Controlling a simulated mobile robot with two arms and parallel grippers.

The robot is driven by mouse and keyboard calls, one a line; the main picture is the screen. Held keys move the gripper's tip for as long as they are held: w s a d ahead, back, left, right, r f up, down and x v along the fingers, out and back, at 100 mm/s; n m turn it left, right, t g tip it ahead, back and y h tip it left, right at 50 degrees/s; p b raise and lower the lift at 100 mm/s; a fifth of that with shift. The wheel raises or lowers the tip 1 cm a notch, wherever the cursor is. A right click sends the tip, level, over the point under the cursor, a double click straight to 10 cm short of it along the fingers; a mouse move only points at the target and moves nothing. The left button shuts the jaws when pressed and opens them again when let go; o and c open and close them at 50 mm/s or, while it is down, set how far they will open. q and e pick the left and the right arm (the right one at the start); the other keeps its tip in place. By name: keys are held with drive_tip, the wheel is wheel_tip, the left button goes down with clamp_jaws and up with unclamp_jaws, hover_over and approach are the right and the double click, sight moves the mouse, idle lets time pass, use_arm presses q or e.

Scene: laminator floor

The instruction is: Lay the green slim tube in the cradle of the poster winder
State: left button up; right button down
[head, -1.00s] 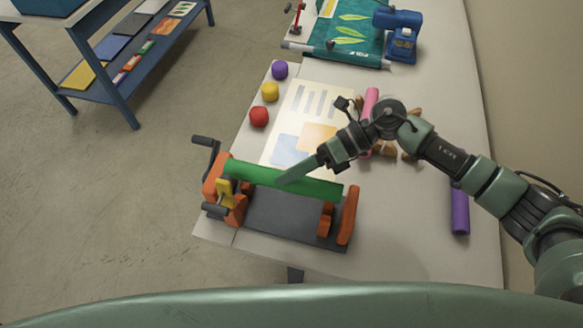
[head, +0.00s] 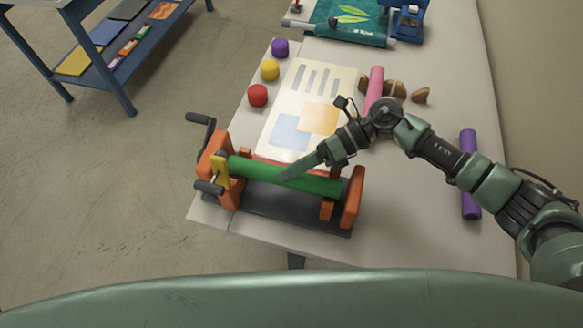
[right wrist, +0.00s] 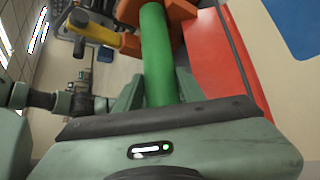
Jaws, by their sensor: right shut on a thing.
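The green slim tube (head: 315,184) lies lengthwise between the orange end supports of the poster winder (head: 352,197), low over its dark base. My right gripper (head: 287,178) is shut on the tube near its middle. In the right wrist view the tube (right wrist: 158,50) runs from the gripper towards an orange support and a yellow lever (right wrist: 95,30). The tube's left end is close to the yellow lever. I cannot tell whether the tube rests on the cradle or hangs just above it. My left gripper is not in view.
A poster sheet (head: 310,95) lies behind the winder. Red (head: 257,95), yellow (head: 270,70) and purple (head: 280,47) pots stand to its left. A pink tube (head: 374,88) and a purple tube (head: 469,175) lie to the right, with brown pieces (head: 395,89) near the pink one.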

drive_tip(key=c, duration=0.8)
unclamp_jaws()
drive_tip(key=shift+d, duration=0.1)
